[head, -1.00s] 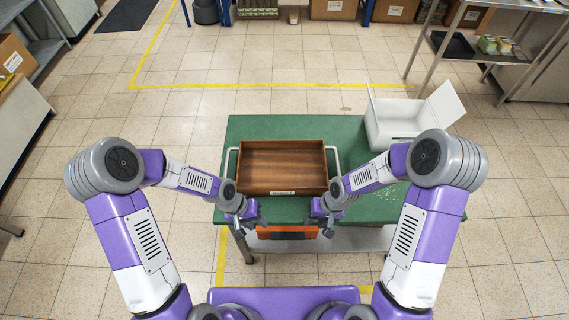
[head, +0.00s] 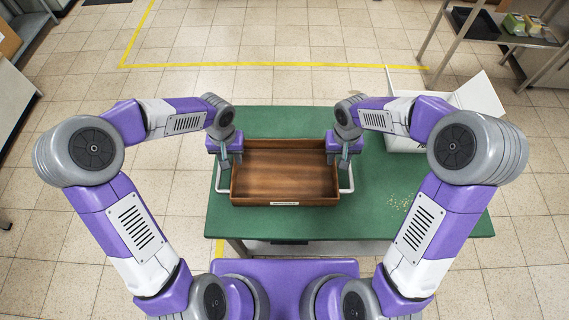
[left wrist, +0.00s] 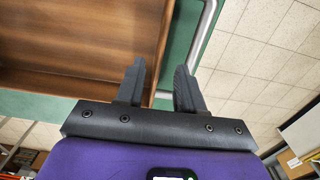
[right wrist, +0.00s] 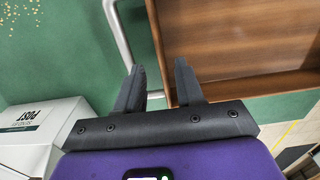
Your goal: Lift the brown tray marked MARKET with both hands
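The brown wooden tray (head: 285,172) lies flat and empty on the green table (head: 400,215). A small pale label on its near side is too small to read. A white bar handle sticks out at each side, left (head: 219,184) and right (head: 350,182). My left gripper (head: 226,162) is open at the tray's left side; in the left wrist view its fingers (left wrist: 160,65) are apart near the tray wall and handle (left wrist: 206,35). My right gripper (head: 344,160) is open at the right side; its fingers (right wrist: 159,65) are near the other handle (right wrist: 115,30). I see no grip on either handle.
A white open-lidded box (head: 402,142) marked POST stands at the table's back right. Pale crumbs (head: 402,201) lie on the table right of the tray. A metal shelf (head: 490,35) stands at the upper right. Yellow tape (head: 270,64) crosses the floor behind the table.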

